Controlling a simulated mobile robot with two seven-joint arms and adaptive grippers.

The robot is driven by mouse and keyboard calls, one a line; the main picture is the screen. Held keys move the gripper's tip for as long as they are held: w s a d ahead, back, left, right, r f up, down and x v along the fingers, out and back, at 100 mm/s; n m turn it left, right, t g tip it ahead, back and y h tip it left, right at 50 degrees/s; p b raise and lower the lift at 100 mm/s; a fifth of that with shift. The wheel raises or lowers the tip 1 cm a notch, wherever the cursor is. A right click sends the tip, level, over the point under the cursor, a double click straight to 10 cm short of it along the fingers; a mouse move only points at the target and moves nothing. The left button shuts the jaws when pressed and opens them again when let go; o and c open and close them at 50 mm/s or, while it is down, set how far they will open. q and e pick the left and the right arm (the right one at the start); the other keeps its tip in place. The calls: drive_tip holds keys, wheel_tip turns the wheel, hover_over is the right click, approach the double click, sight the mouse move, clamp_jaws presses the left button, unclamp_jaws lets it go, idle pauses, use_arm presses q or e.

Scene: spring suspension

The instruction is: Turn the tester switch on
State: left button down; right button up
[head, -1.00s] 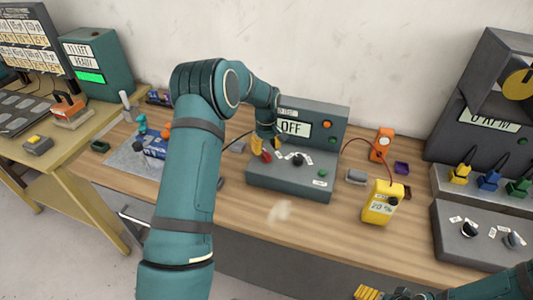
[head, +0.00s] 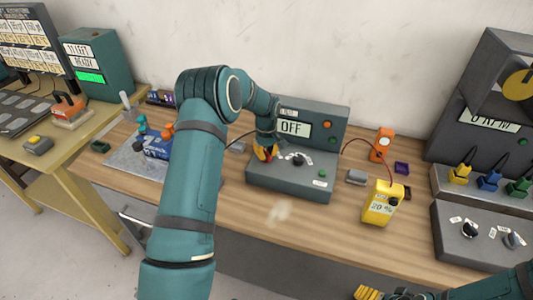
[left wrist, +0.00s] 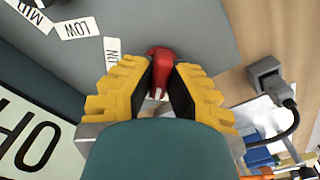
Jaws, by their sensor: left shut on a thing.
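My right gripper (head: 372,293) shows only partly at the bottom edge of the head view, away from the tester.
A yellow meter (head: 381,207) reading 20 % and an orange device (head: 381,144) stand right of the tester. A larger grey machine (head: 490,120) with coloured plugs is at far right. A blue item (head: 156,146) lies left. Bare bench (head: 300,225) shows in front.

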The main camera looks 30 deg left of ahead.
use_arm(q)
drive_tip(key=shift+f+m, duration=0.1)
drive_tip(key=shift+m, duration=0.3)
drive_tip(key=m+b, duration=0.1)
drive_tip(key=m, duration=0.2)
drive_tip(key=m+b, duration=0.1)
drive_tip(key=m, duration=0.9)
drive_tip(key=shift+d, duration=0.1)
drive_tip(key=m, duration=0.4)
drive_tip(key=shift+s, duration=0.1)
drive_tip(key=shift+m, duration=0.3)
drive_tip(key=c, duration=0.9)
unclamp_jaws()
drive_tip(key=shift+c, duration=0.2)
